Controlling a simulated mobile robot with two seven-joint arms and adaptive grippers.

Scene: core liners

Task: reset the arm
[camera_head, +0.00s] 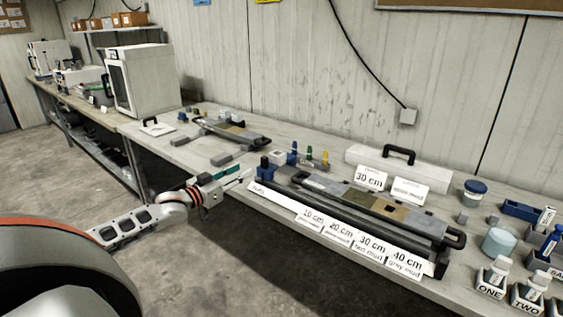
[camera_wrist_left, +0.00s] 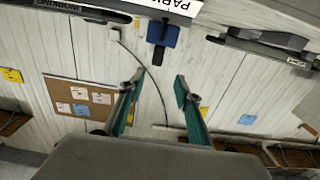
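My left arm reaches in from the left in the head view. My left gripper (camera_head: 243,176) is at the bench's front edge, beside the left end of the near core tray (camera_head: 390,210). In the left wrist view its two teal-padded fingers (camera_wrist_left: 159,82) stand apart with nothing between them. A blue block with a dark post (camera_wrist_left: 162,36) shows beyond the fingertips, under a white label reading "PARK" (camera_wrist_left: 172,5), partly cut off. My right gripper is not in view.
A white cabinet (camera_head: 145,80) stands at the back left. The floor in front is clear.

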